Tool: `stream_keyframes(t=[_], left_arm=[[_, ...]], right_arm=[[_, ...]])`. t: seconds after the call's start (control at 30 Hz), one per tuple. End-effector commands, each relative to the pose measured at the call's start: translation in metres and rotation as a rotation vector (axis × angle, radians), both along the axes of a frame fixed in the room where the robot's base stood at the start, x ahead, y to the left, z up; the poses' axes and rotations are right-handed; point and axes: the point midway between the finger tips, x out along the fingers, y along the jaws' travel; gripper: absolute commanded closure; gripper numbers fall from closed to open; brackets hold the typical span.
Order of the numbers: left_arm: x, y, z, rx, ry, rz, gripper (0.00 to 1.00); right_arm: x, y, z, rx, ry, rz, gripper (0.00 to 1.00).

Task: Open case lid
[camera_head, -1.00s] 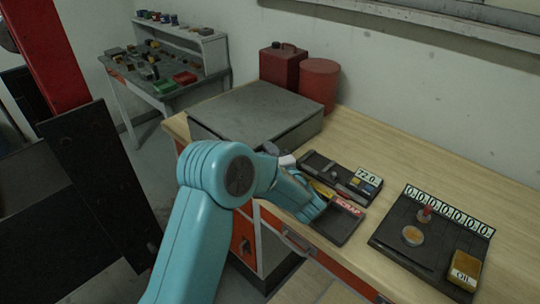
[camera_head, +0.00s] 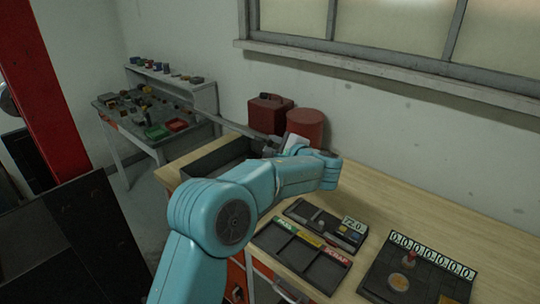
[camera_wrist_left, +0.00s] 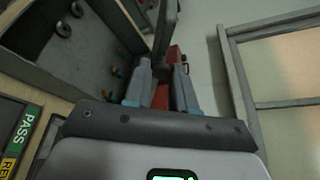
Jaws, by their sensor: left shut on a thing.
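The grey case (camera_head: 205,160) sits at the far left end of the wooden bench, its dark inside showing. Its lid (camera_head: 235,125) is raised and seen nearly edge-on as a thin grey strip. My left gripper (camera_head: 272,148) is shut on the lid's edge at the right side of the case; the grip is small in the head view. In the left wrist view the two fingers (camera_wrist_left: 161,88) close around the dark lid edge (camera_wrist_left: 165,35). The open case (camera_wrist_left: 70,40), with round items inside, shows at the left. My right gripper is not in view.
A red can (camera_head: 268,113) and a red drum (camera_head: 305,126) stand behind the case near the wall. A sorting tray (camera_head: 300,258), a meter box (camera_head: 325,222) and a counter board (camera_head: 415,270) lie on the bench at front right. A side table (camera_head: 150,130) stands far left.

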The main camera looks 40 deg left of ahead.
Motion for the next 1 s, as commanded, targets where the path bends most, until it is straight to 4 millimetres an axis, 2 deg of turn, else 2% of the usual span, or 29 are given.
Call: stream_keyframes(t=[0.47,0.5,0.57,0.87,1.0], left_arm=[[0.004,-0.001,0.004,0.003,0.018,-0.002,1.00],[0.004,-0.001,0.004,0.003,0.018,-0.002,0.69],[0.004,-0.001,0.004,0.003,0.018,-0.002,0.50],[0.004,-0.001,0.004,0.003,0.017,-0.002,0.50],[0.000,-0.013,0.005,0.003,0.016,-0.005,0.50]], right_arm=[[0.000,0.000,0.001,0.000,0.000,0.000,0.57],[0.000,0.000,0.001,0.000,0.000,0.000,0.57],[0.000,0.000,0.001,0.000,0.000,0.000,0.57],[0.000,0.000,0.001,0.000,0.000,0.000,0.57],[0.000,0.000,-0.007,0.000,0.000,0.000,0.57]])
